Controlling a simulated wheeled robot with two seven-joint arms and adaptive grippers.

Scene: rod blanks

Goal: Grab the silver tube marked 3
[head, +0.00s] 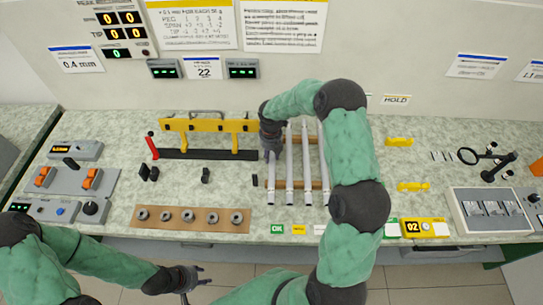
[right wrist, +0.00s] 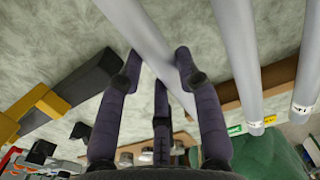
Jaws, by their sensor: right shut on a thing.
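Several silver tubes lie side by side across wooden rails on the bench: the leftmost tube (head: 271,185), a second (head: 290,170), a third (head: 307,165) and a fourth (head: 325,185). My right gripper (head: 271,152) is at the far part of the leftmost tube. In the right wrist view its fingers (right wrist: 158,72) are shut around this tube (right wrist: 140,32), which still lies in the row. Two neighbouring tubes there carry small white end labels (right wrist: 254,128), too small to read surely. The held tube's mark is not visible. My left gripper (head: 196,279) is open and empty, low in front of the bench.
A yellow frame on a black base (head: 208,154) stands just left of the tubes. A brown strip with several metal rings (head: 195,219) lies at the front left. Yellow holders (head: 412,187) lie to the right. My right arm crosses over the bench right of the tubes.

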